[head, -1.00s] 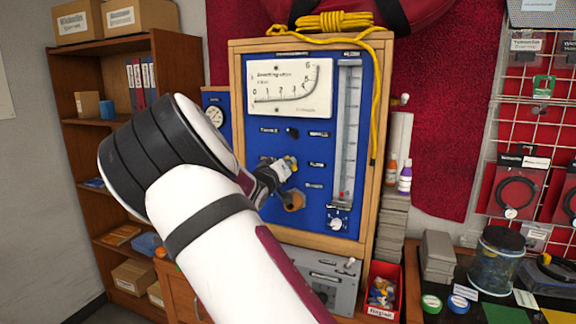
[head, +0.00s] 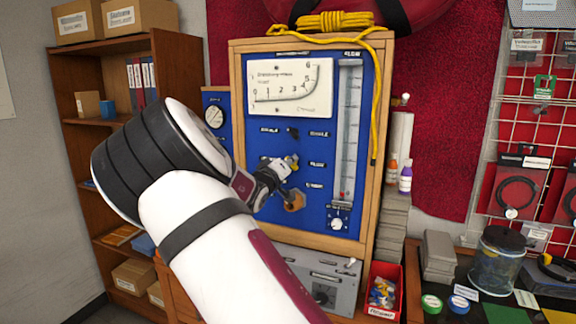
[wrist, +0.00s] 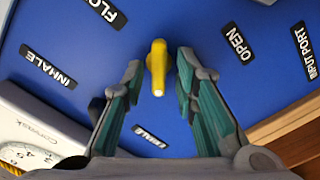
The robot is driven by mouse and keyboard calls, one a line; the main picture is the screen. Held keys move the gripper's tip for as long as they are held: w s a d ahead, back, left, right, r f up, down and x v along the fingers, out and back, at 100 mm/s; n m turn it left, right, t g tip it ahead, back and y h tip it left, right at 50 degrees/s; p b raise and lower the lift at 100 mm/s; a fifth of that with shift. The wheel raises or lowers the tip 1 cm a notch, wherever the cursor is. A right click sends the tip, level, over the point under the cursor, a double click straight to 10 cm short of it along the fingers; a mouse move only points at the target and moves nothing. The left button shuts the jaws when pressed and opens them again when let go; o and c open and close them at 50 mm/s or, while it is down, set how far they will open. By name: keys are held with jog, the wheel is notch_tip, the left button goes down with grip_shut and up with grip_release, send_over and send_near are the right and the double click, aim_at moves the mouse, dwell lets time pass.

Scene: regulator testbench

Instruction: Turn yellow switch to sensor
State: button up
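The yellow switch (wrist: 157,68) is a narrow lever on the blue panel (head: 330,150). In the wrist view its handle stands nearly upright in the picture, between the OPEN label (wrist: 237,43) and the INHALE label (wrist: 48,66). My gripper (wrist: 158,72) is open, with one finger on each side of the lever. A gap shows on both sides, and I cannot tell its exact depth to the lever. In the head view my gripper (head: 283,168) is at the panel's lower middle, partly covering the yellow switch (head: 292,160). No label reading "sensor" is legible.
A brass-coloured port (head: 294,201) sticks out just below my gripper. A dark knob (head: 292,133) is above it. A white gauge (head: 290,88) and a clear flow tube (head: 347,130) are on the panel. Yellow rope (head: 375,100) hangs down the frame's right side.

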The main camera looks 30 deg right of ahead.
jog(key=v, duration=1.2)
dwell(0.4)
